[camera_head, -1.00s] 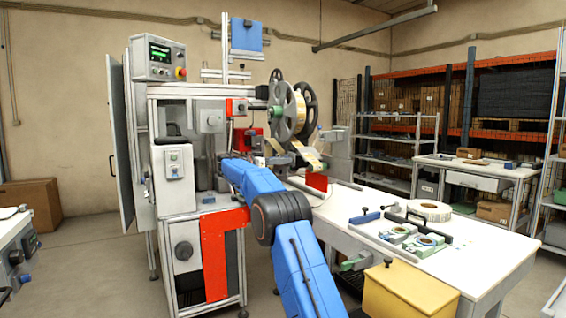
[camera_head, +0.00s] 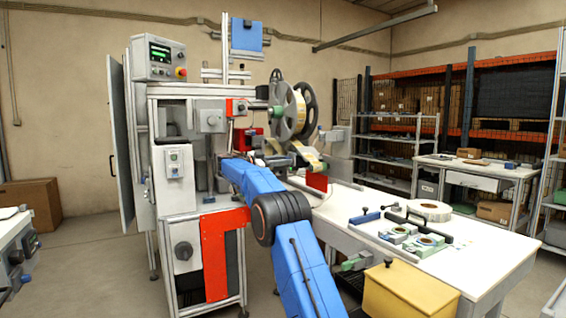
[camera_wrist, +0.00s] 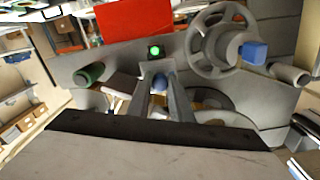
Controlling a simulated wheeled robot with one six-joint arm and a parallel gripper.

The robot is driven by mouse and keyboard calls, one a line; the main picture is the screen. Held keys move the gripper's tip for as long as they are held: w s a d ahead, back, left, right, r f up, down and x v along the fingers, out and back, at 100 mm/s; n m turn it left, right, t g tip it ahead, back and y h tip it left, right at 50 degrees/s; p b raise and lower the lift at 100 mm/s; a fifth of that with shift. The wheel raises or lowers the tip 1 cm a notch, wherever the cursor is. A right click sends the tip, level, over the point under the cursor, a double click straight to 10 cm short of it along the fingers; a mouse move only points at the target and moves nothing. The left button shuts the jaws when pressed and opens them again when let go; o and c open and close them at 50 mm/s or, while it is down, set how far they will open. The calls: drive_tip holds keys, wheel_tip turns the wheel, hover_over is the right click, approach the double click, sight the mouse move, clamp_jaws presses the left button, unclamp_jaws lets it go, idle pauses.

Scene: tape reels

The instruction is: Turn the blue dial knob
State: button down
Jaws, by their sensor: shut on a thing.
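The blue dial knob (camera_wrist: 159,84) shows in the wrist view as a small rounded blue shape, just below a lit green round light. My gripper (camera_wrist: 159,74) is shut on it, with one grey finger on each side. The fingers cover part of the knob, so its pointer or setting cannot be seen. In the head view my blue arm reaches to the machine's front, and my gripper and the held knob cannot be made out there.
In the wrist view, a green knob (camera_wrist: 89,74) lies left of my fingers, and a grey spoked wheel (camera_wrist: 214,70) with a blue hub (camera_wrist: 253,53) lies right. A red panel (camera_wrist: 133,20) is above. The white table (camera_head: 325,208) stands right of my arm.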

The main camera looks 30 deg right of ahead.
drive_tip(key=shift+f, duration=0.1)
drive_tip(key=c, duration=1.6)
unclamp_jaws()
drive_tip(key=shift+a, duration=0.1)
drive_tip(key=a, duration=1.7)
drive_tip(key=shift+s+a, duration=0.15)
drive_tip(key=shift+s, duration=0.15)
